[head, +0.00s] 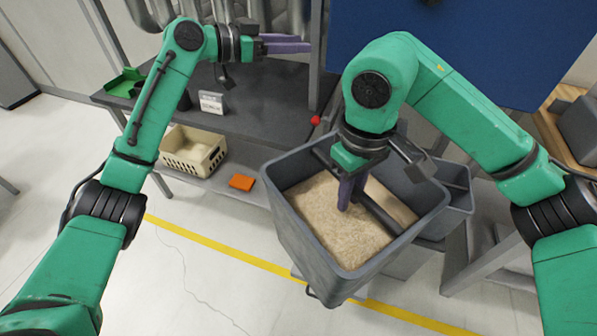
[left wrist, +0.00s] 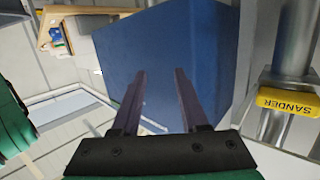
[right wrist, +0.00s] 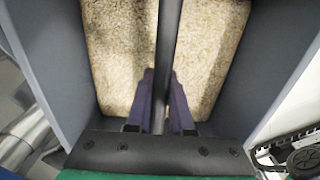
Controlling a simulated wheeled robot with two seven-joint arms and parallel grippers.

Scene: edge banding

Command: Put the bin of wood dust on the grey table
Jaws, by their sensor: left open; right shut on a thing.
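The grey bin (head: 290,222) is filled with pale wood dust (head: 325,225) and hangs tilted in front of me in the head view. My right gripper (head: 350,192) reaches into its top and is shut on the dark bar across it. In the right wrist view the fingers (right wrist: 162,105) sit on both sides of this bar (right wrist: 166,50), with wood dust (right wrist: 215,45) below. My left gripper (head: 290,43) is open and empty over the far end of the grey table (head: 265,95). Its parted fingers (left wrist: 165,100) show in the left wrist view.
On the table are a green tray (head: 125,83) and a small white sign (head: 211,102). The shelf below holds a cream basket (head: 194,150) and an orange item (head: 241,182). A second grey container (head: 455,185) is behind the bin. The tabletop's middle is clear.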

